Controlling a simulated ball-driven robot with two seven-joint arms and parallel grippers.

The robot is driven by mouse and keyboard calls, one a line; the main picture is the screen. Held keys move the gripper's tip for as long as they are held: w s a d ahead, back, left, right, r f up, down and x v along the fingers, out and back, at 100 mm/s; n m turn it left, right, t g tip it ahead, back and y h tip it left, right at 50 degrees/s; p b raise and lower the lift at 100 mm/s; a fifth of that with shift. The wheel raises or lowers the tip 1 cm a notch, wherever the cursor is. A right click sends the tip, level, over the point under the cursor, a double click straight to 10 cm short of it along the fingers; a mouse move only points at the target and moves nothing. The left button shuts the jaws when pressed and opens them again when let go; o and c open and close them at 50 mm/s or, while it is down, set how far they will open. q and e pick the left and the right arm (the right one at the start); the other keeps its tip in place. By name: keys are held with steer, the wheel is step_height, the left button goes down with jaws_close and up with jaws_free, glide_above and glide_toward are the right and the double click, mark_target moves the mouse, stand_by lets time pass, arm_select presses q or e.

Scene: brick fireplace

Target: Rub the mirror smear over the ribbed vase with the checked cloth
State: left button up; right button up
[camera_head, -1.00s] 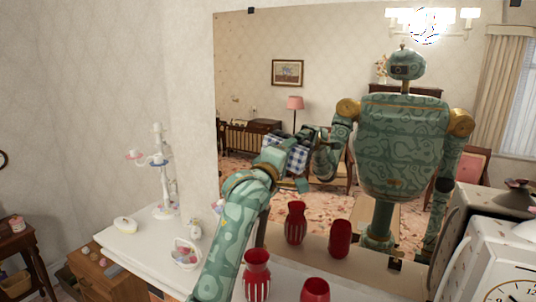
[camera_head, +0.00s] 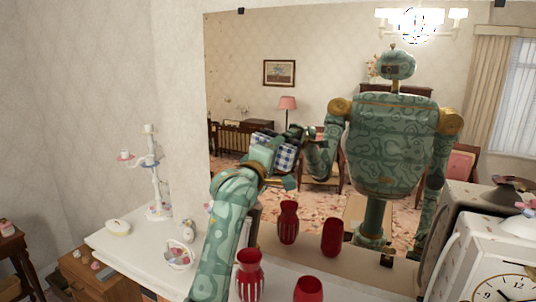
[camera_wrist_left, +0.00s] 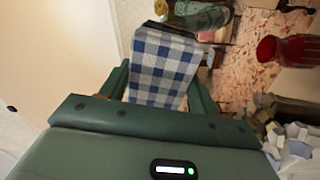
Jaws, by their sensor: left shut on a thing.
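The mirror (camera_head: 235,60) stands behind the white mantel shelf. The ribbed vase (camera_head: 250,278), red with pale vertical ribs, stands on the shelf low in the head view; its reflection shows behind it. My left gripper (camera_head: 280,152) is up against or close to the glass, above and slightly right of the vase. It is shut on the blue-and-white checked cloth (camera_head: 289,156), which fills the middle of the left wrist view (camera_wrist_left: 163,65). Whether the cloth touches the glass is unclear. I cannot make out the smear. My right gripper is not directly in view.
A plain red vase (camera_head: 309,289) stands right of the ribbed one. A white clock (camera_head: 505,270) is at the right. A small basket (camera_head: 178,256), a white candelabra (camera_head: 154,180) and a lidded dish (camera_head: 118,228) stand on the shelf's left part.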

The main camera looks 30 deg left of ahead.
arm_select(q)
steer(key=shift+s+a+f, duration=0.1)
steer(key=shift+s+a, duration=0.05)
steer(key=shift+a, duration=1.1)
steer(key=shift+s+a+f, duration=0.1)
steer(key=shift+a, duration=1.2)
steer(key=shift+s+a+f, duration=0.1)
steer(key=shift+s+a, duration=0.05)
steer(key=shift+a, duration=1.1)
steer(key=shift+s+d, duration=0.1)
steer(key=shift+s+d+f, duration=0.1)
steer(key=shift+s+f, duration=0.05)
steer(key=shift+s, duration=0.7)
steer(key=shift+s+d+f, duration=0.15)
steer(key=shift+s, duration=0.75)
steer(key=shift+s+d+f, duration=0.1)
steer(key=shift+s+f, duration=0.05)
steer(key=shift+s, duration=0.7)
steer(key=s, duration=0.2)
steer(key=shift+s+d+f, duration=0.15)
steer(key=shift+s, duration=0.25)
steer(key=shift+w, duration=0.1)
